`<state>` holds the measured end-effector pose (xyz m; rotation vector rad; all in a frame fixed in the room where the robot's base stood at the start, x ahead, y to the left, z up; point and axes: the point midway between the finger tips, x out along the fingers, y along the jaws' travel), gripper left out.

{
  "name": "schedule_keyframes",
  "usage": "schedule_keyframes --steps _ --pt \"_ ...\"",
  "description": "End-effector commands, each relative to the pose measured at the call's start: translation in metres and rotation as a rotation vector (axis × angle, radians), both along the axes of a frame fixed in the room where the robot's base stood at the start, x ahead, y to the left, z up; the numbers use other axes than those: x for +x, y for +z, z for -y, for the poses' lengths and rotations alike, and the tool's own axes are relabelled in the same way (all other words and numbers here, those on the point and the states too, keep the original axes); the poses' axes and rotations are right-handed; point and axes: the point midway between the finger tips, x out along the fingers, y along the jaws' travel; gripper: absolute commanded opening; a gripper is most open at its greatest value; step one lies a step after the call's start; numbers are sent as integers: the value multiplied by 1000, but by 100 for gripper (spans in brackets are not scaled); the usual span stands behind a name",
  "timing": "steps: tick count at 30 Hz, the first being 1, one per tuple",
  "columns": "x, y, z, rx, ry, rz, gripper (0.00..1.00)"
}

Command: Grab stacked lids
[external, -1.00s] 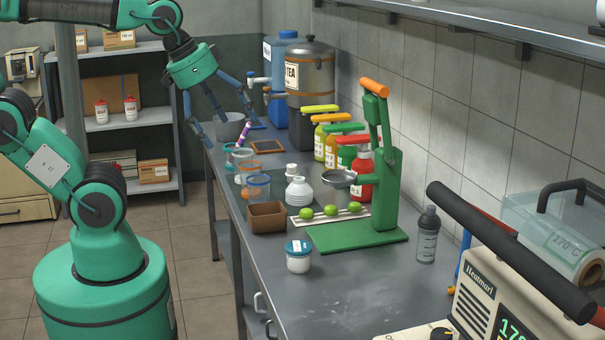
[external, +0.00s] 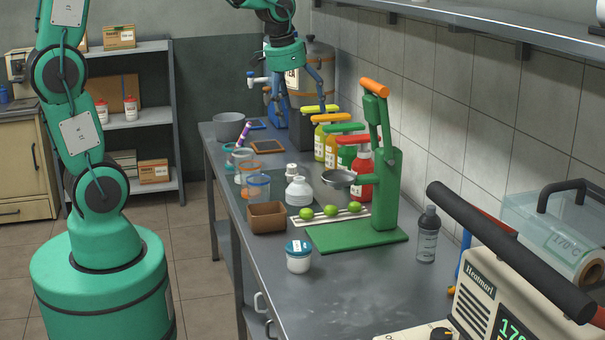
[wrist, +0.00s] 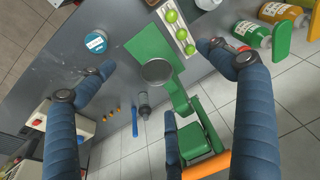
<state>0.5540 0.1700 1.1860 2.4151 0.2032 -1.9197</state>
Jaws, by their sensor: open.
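I cannot make out the stacked lids with certainty. A white, stepped round item (external: 299,191) stands mid-table in the external view, but I cannot tell if it is a stack of lids. A small white jar with a blue lid (external: 299,256) stands nearer the front; it also shows at upper left in the wrist view (wrist: 95,42). My gripper (external: 297,95) is open, high over the back of the table near the bottles and the tea urn. In the wrist view its blue fingers (wrist: 155,62) are spread apart with nothing between them.
The green press (external: 385,195) stands by the wall, with a tray of limes (external: 335,217) beside it. Bottles with coloured tops (external: 335,145) line the wall. A brown box (external: 268,217) and clear cups (external: 258,187) sit at the left edge. The front table is mostly clear.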

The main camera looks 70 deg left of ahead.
Motion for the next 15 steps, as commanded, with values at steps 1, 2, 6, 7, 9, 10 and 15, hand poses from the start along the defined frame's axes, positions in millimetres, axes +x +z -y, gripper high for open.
schedule_keyframes --steps 1,2,6,7,9,10,15 --pt "9 -8 -14 -3 10 -17 91" --pt "14 -12 -21 -5 13 -24 91" --pt "36 -37 -57 -13 31 -60 91" --pt "40 -43 -65 -15 36 -67 91" --pt "49 -57 -83 -20 46 -84 91" --pt "52 -63 -91 -23 50 -92 91" --pt "68 -103 -137 -39 71 -134 91"
